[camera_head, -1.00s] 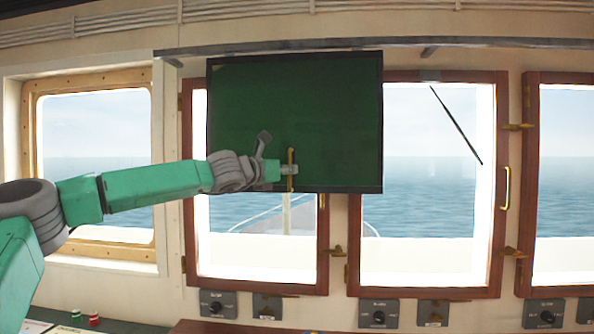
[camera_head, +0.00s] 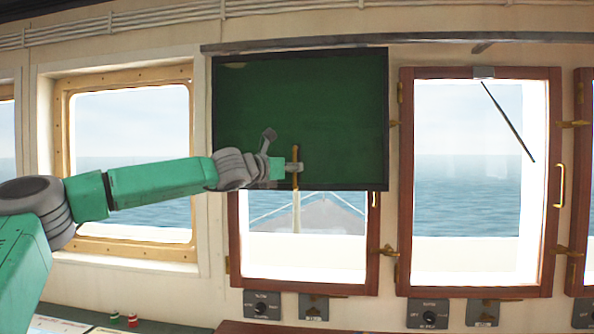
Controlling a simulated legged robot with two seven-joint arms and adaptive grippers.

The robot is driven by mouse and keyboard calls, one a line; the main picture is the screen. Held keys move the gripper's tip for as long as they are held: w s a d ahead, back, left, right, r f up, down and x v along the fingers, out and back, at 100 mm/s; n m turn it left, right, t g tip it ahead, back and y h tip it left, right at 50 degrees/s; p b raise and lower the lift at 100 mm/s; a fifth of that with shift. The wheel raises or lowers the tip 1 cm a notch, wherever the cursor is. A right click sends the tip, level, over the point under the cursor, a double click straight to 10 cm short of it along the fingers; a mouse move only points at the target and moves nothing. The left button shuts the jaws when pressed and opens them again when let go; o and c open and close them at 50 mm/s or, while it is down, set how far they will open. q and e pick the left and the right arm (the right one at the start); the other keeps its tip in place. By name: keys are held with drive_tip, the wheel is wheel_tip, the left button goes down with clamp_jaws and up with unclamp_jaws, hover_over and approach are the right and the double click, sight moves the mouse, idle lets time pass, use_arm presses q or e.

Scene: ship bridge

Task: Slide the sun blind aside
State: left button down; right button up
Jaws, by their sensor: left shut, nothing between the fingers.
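The sun blind (camera_head: 300,100) is a dark green panel with a black frame. It hangs from the overhead rail (camera_head: 430,42) and covers the upper part of the middle wooden-framed window (camera_head: 372,270). Its left edge reaches onto the wall left of that window. A vertical brass handle (camera_head: 296,152) sits near the blind's lower edge. My left gripper (camera_head: 291,167) is at this handle, its fingers shut with nothing gripped between them. Whether it touches the handle is hard to tell. My right gripper is not in view.
A window with an open view (camera_head: 470,160) and a wiper is to the right, clear of the blind. The rail continues to the right. A lighter-framed window (camera_head: 130,160) is at left. Control boxes (camera_head: 262,305) line the wall below, above a console.

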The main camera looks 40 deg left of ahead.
use_arm(q)
drive_tip(key=shift+a+f, duration=0.2)
drive_tip(key=c, duration=1.8)
unclamp_jaws()
drive_tip(key=shift+s+a, duration=0.1)
drive_tip(key=shift+o, duration=1)
drive_tip(key=shift+s+a+r, duration=0.15)
drive_tip(key=shift+s+a, duration=0.1)
drive_tip(key=shift+s, duration=0.05)
drive_tip(key=shift+w, duration=0.1)
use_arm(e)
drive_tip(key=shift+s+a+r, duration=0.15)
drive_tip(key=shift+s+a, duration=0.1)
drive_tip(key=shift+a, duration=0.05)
use_arm(q)
drive_tip(key=shift+d, duration=0.1)
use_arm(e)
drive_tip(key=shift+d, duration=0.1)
use_arm(q)
drive_tip(key=s, duration=1.2)
drive_tip(key=shift+a, duration=0.3)
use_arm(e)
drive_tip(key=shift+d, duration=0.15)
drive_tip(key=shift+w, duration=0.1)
